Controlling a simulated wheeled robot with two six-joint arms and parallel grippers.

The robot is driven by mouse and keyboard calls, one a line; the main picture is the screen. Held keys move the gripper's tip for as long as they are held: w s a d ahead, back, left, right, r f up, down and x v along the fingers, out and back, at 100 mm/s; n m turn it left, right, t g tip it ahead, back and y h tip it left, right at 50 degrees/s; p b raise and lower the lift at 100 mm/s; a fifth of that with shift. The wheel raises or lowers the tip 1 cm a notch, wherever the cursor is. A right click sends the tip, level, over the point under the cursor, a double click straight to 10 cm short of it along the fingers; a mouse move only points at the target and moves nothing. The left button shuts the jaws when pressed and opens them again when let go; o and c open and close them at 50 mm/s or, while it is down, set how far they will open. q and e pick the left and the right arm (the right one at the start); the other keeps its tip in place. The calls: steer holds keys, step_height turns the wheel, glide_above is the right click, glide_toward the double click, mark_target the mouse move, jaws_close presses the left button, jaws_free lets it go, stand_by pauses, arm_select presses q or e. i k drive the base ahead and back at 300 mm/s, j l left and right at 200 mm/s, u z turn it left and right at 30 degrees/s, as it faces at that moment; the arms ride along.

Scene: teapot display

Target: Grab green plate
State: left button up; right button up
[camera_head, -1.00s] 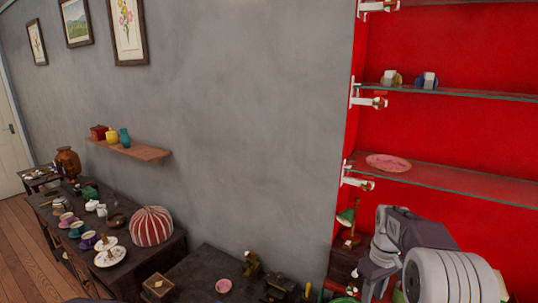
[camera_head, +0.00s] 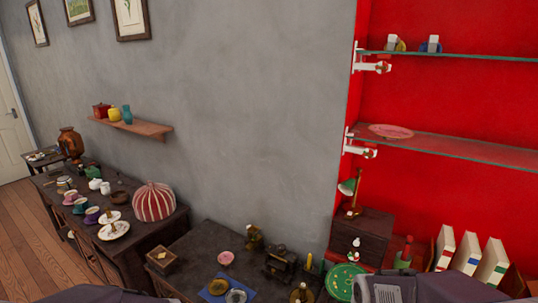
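The green plate (camera_head: 341,281) lies at the bottom of the view, on the dark surface in front of the red-backed shelf. It is round with a lighter pattern, and its lower right part is hidden by my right arm. My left arm shows only as a dark link at the bottom left. Neither gripper's fingers are in view.
A green lamp (camera_head: 349,188) stands on a dark wooden box (camera_head: 361,235) behind the plate. Upright books (camera_head: 466,252) stand to the right. A blue cloth (camera_head: 215,290), a pink bowl (camera_head: 226,258) and a small dark stove-like object (camera_head: 280,264) are to the left. Glass shelves (camera_head: 440,145) are above.

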mark_target(338, 278)
steer(key=i+j+z, duration=0.4)
steer(key=i+j, duration=0.15)
steer(key=j, duration=0.15)
steer(key=i+j+z, duration=0.2)
steer(key=j, duration=0.2)
